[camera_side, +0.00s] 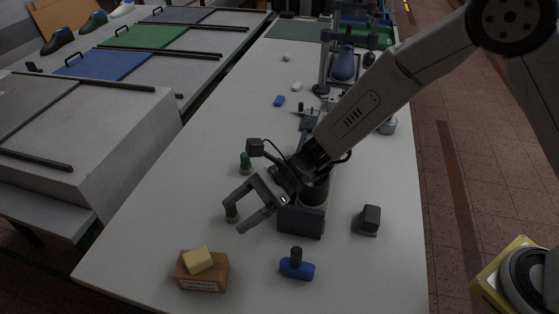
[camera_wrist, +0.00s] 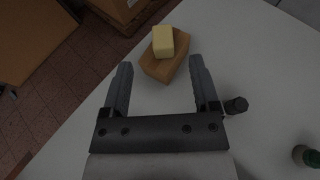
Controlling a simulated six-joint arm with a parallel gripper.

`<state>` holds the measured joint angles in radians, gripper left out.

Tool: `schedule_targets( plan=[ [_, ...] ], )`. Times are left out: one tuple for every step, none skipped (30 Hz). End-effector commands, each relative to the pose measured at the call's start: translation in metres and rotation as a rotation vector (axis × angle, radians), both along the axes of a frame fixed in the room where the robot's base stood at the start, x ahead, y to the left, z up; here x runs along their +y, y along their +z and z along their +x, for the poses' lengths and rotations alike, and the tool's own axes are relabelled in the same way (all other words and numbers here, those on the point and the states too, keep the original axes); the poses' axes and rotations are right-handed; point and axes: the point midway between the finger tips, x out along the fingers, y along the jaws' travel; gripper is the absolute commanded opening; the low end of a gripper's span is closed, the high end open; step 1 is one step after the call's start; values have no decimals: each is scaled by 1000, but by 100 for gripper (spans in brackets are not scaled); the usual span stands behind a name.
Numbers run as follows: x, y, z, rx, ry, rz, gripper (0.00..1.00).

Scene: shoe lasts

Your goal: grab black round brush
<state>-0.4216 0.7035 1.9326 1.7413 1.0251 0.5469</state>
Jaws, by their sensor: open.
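In the wrist view, the black brush (camera_wrist: 236,105) shows just outside the right finger, not between the fingers. My gripper (camera_wrist: 161,65) is open and empty, angled down toward the table. In the wrist view, part of the brush's lower body is close to or behind the finger mount, and I cannot tell whether they touch.
A brown box (camera_side: 202,272) with a yellow block (camera_side: 198,260) on it lies ahead. A blue brush (camera_side: 297,267) and a dark block (camera_side: 369,220) stand to the right. The table's left side is clear.

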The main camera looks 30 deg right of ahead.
Motion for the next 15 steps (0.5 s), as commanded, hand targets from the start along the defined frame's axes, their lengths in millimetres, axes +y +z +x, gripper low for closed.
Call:
schedule_targets(
  plan=[
    [0,6,0,-3,1,1,78],
    [0,9,0,-3,1,1,78],
    [0,13,0,-3,1,1,78],
    [0,16,0,-3,1,1,78],
    [0,17,1,-2,2,1,78],
    [0,16,5,-3,7,6,78],
    [0,17,8,-4,11,9,78],
    [0,17,10,-4,16,11,78],
    [0,17,13,-5,22,17,78],
    [-1,18,16,-6,27,20,78],
    [-1,18,18,-7,32,22,78],
    [-1,19,22,-9,41,27,78],
    [-1,19,25,-9,46,30,78],
    [-1,20,27,-10,53,33,78],
    [-2,20,32,-11,61,37,78]
  ],
)
